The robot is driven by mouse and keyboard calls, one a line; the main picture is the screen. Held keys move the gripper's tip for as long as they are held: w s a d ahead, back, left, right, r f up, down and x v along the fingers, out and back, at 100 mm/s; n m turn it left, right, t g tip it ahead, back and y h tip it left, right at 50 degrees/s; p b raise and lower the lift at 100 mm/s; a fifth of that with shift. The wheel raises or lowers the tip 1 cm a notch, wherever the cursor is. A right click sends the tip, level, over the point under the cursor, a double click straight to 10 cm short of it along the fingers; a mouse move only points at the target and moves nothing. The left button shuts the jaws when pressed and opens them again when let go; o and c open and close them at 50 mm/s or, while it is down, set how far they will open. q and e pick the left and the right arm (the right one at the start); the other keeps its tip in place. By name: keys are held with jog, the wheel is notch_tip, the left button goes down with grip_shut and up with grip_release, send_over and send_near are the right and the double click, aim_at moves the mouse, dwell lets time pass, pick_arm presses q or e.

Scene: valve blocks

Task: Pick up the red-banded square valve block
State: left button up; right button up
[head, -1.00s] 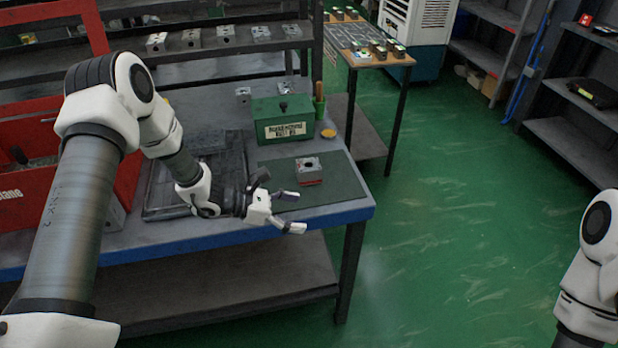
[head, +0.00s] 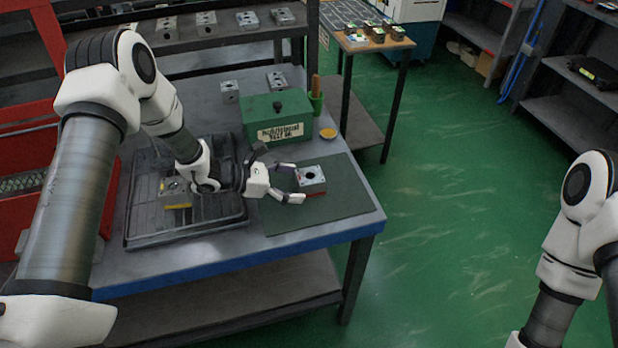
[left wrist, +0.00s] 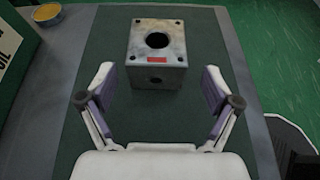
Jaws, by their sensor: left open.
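The red-banded square valve block (head: 313,179) sits on the dark green mat on the bench. It is grey with a large round hole in its top and a red band low on its side. In the left wrist view the block (left wrist: 157,45) lies straight ahead, with a small red mark on its near edge. My left gripper (head: 294,183) is open and empty, its fingertips beside the block's near end, one towards each side. My right gripper is out of view; only part of that arm shows.
A green box (head: 278,117) stands behind the mat (head: 325,211), with a yellow dish (head: 328,134) beside it. A yellow-banded block (head: 175,194) sits in the black tray (head: 140,228) under my left arm. Other grey blocks stand at the bench's back and on the shelf.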

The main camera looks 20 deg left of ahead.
aim_at(310, 182)
pick_arm(q)
jog(key=p+x, duration=0.1)
jog(key=x, duration=0.4)
jog(key=shift+w+a, duration=0.2)
jog(key=shift+s+r, duration=0.1)
jog(key=shift+c, duration=0.3)
jog(key=c, duration=1.6)
jog(key=shift+r, duration=0.1)
